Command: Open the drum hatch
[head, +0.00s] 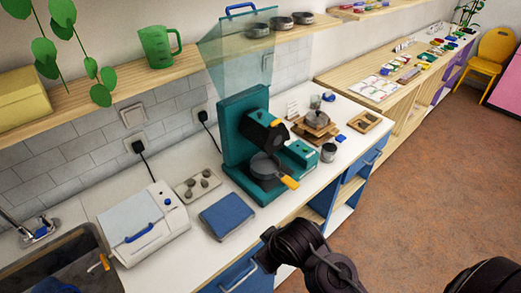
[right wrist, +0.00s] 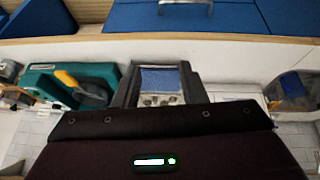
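A teal machine (head: 236,121) stands on the white counter, with a black drum (head: 263,132) on its front. Below the drum is a dark round pan with a yellow-orange handle (head: 290,182). In the right wrist view the teal machine (right wrist: 40,82) is at the left. My right gripper (right wrist: 158,84) is open and empty, its fingers apart, with the blue pad visible beyond them. In the head view its arm (head: 300,250) is in front of the counter. My left gripper is out of view.
A clear hood (head: 235,62) rises above the teal machine. On the counter are a blue pad (head: 228,216), a plate with knobs (head: 198,184), a white box with a blue handle (head: 143,223) and a sink (head: 60,262). Blue drawers (head: 243,270) are below.

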